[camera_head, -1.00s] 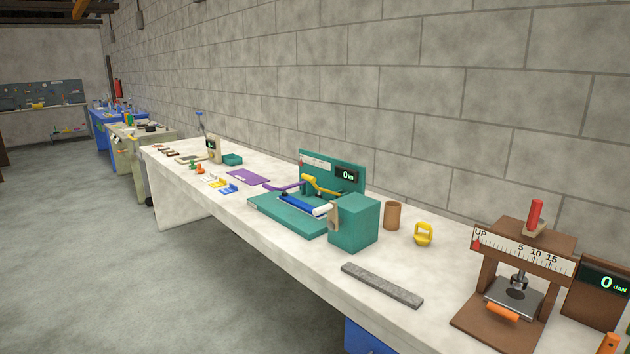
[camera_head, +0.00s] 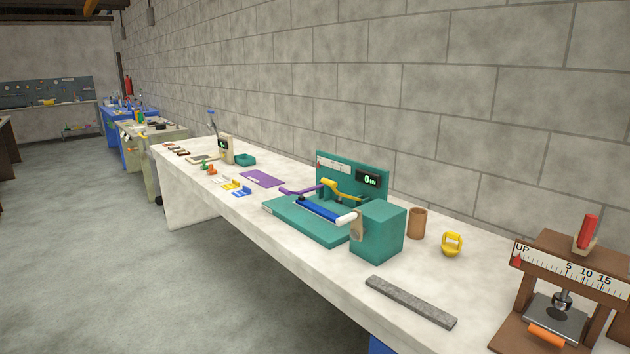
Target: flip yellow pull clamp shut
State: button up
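A teal fixture (camera_head: 290,222) stands on the long pale bench, with an upright back panel and a small display reading 0. On it, a yellow lever (camera_head: 343,189), which looks like the yellow pull clamp, slants in front of the back panel beside a purple lever (camera_head: 301,190). A blue bar with a white end (camera_head: 322,210) lies in front of them. The clamp is too small here to tell whether it is open or shut. My gripper is not in view.
A teal block (camera_head: 378,232) stands at the fixture's right end. A brown cup (camera_head: 417,223), a yellow ring-like piece (camera_head: 452,243) and a grey bar (camera_head: 410,301) lie to the right. A brown press (camera_head: 560,290) stands at far right. Floor left of the bench is clear.

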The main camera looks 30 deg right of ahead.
aim_at(333, 184)
jog(key=u, duration=0.55)
jog(key=i, duration=1.2)
jog(key=u, duration=0.3)
